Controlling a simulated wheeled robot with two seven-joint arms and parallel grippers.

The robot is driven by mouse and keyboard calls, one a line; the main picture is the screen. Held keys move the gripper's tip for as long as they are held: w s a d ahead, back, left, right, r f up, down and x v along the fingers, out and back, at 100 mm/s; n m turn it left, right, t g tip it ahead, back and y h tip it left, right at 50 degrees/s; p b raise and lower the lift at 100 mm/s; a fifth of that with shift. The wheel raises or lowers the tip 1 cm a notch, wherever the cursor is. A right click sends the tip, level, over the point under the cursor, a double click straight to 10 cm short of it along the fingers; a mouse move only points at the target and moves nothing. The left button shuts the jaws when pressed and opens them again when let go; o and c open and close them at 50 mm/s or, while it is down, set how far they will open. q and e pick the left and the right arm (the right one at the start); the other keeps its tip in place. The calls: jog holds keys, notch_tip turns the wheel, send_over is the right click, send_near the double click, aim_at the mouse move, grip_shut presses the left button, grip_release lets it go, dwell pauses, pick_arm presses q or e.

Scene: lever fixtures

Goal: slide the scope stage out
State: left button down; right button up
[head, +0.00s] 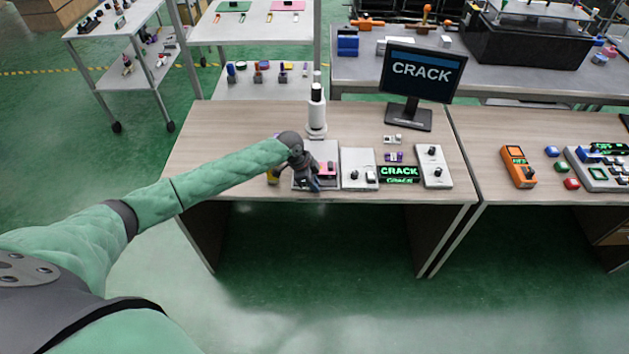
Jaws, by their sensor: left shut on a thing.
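The scope is a white upright tube (317,107) standing at the back of a grey base plate (331,185) on the wooden desk. A small pink piece (327,168) shows at the scope stage, just right of my gripper. My left gripper (315,184) reaches down over the front of the base plate and is shut on the scope stage. My dark wrist and fingers hide most of the stage and the exact grip. My right gripper is not in view.
Right of the scope are a grey switch plate (358,160), a green CRACK display (399,173) and another switch plate (435,165). A monitor (421,75) stands behind. A yellow object (272,177) sits left of my wrist. The desk's left part is clear.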

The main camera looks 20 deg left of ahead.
pick_arm(q)
jog(key=shift+s+d+f, duration=0.1)
jog(key=shift+s, duration=0.05)
jog(key=c, duration=1.5)
grip_release()
jog(key=shift+c, duration=0.2)
jog(key=shift+o, duration=0.9)
jog(key=shift+r, duration=0.2)
jog(key=shift+a+r+b, duration=0.3)
jog(key=shift+a+b, duration=0.05)
jog(key=shift+s+a+r+b, duration=0.2)
jog(key=shift+r+b, duration=0.15)
jog(key=shift+r, duration=0.25)
jog(key=shift+b+v, duration=0.9)
jog(key=shift+v, duration=1.9)
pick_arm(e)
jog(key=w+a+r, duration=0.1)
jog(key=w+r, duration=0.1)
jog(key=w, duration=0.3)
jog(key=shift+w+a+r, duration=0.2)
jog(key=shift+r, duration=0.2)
